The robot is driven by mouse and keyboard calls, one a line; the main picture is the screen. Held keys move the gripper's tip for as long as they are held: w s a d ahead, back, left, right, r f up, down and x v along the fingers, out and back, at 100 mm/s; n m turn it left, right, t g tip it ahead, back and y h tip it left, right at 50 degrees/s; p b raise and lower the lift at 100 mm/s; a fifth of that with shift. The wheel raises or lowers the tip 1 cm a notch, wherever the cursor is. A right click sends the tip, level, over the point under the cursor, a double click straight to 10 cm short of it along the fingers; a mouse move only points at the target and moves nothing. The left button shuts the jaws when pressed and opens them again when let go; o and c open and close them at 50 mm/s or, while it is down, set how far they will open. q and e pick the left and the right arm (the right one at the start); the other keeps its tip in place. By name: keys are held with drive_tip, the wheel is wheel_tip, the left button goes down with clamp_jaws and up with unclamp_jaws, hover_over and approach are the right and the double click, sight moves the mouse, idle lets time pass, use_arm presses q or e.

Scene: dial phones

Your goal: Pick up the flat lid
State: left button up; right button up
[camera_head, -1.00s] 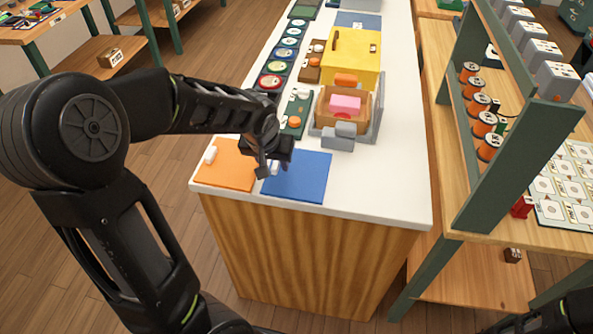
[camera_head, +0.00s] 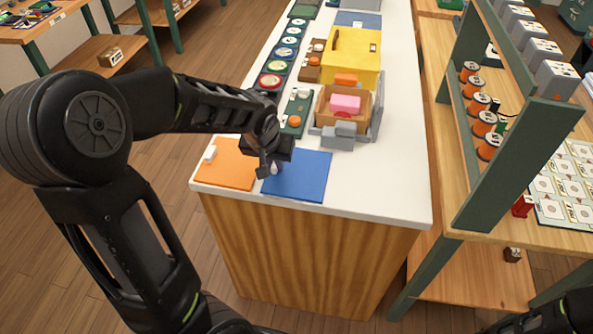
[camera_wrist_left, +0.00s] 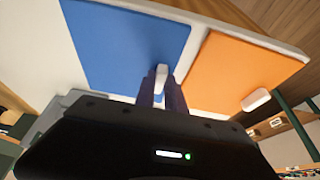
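A flat blue panel (camera_head: 300,178), apparently the flat lid, lies on the front of the white counter. It has a small white handle at its left edge, also seen in the left wrist view (camera_wrist_left: 161,77). My left gripper (camera_head: 270,170) is low over that edge. Its two fingers (camera_wrist_left: 160,88) stand close on either side of the handle and appear shut on it. The blue panel looks flat on the counter. A similar orange panel (camera_head: 228,168) with a white handle lies beside it on the left. My right gripper is out of view.
A wooden box with a pink block (camera_head: 345,103) and grey parts (camera_head: 343,137) stand behind the blue panel. A yellow box (camera_head: 352,55) is farther back. Round dials (camera_head: 270,81) line the counter's left side. A shelf rack (camera_head: 510,130) stands to the right.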

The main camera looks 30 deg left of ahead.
use_arm(q)
clamp_jaws()
wheel_tip(320, 180, up, 10)
idle(0.7)
idle(0.5)
